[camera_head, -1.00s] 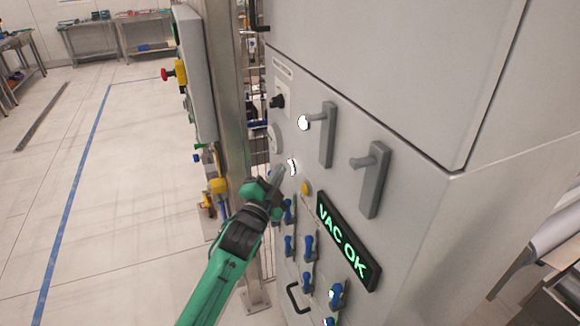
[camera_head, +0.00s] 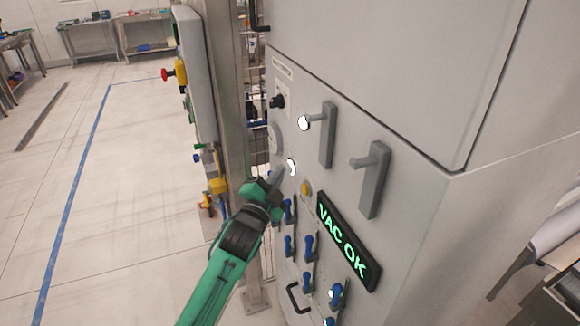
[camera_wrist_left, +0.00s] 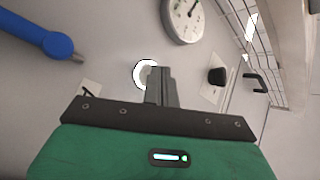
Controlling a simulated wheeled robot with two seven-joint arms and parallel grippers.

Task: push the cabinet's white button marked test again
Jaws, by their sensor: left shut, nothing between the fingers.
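The white button (camera_head: 292,166) is on the front of the grey cabinet (camera_head: 420,110), left of a yellow button (camera_head: 305,189). In the left wrist view the white button (camera_wrist_left: 140,73) shows as a bright round ring partly covered by my fingers. My left gripper (camera_head: 280,174) is shut and empty, its tip just left of and below the button in the head view. In the wrist view the closed fingertips (camera_wrist_left: 161,74) overlap the button's right edge. I cannot tell whether they touch it. The button's marking is not legible. My right gripper is not in view.
A lit panel (camera_head: 348,242) reads "VAC OK". Two grey lever handles (camera_head: 328,135) stick out above, and several blue valve levers (camera_head: 308,245) sit below. A round gauge (camera_wrist_left: 187,18) is near the button. A metal post (camera_head: 228,90) stands left of the cabinet.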

